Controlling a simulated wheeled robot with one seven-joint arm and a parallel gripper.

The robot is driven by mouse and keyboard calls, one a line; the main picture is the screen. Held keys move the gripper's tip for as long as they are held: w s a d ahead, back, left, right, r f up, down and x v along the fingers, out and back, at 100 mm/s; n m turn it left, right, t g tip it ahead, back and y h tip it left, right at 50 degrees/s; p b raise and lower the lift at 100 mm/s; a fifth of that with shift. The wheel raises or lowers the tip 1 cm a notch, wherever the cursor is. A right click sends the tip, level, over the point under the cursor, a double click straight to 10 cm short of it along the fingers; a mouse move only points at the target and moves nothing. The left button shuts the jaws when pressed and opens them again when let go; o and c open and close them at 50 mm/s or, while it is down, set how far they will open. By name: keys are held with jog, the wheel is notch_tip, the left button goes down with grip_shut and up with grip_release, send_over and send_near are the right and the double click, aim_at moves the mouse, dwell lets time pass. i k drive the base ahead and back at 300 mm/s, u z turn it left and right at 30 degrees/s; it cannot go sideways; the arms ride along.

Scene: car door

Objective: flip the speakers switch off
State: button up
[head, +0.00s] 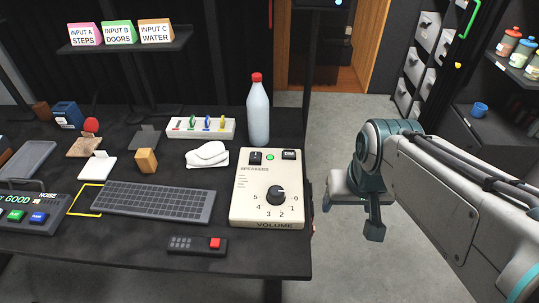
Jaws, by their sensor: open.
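The cream speakers box (246,214) stands at the right end of the black table. It has a black volume knob (276,195) in the middle and a lit green light (270,157) near its top. A small black switch (255,158) sits left of the light, and another black part (289,155) sits right of it. I cannot tell the switch's position at this size. My gripper (372,232) hangs to the right of the box, past the table's edge, apart from the box. It is open and no object shows in it.
A clear bottle with a red cap (258,112) stands behind the box. The floor right of the table is open, with shelves (500,110) farther right.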

aim_at(255, 157)
jog(key=k, duration=1.35)
jog(key=u, duration=0.4)
jog(key=i, duration=0.4)
jog(key=u, duration=0.55)
jog(key=i, duration=1.4)
jog(key=z, duration=1)
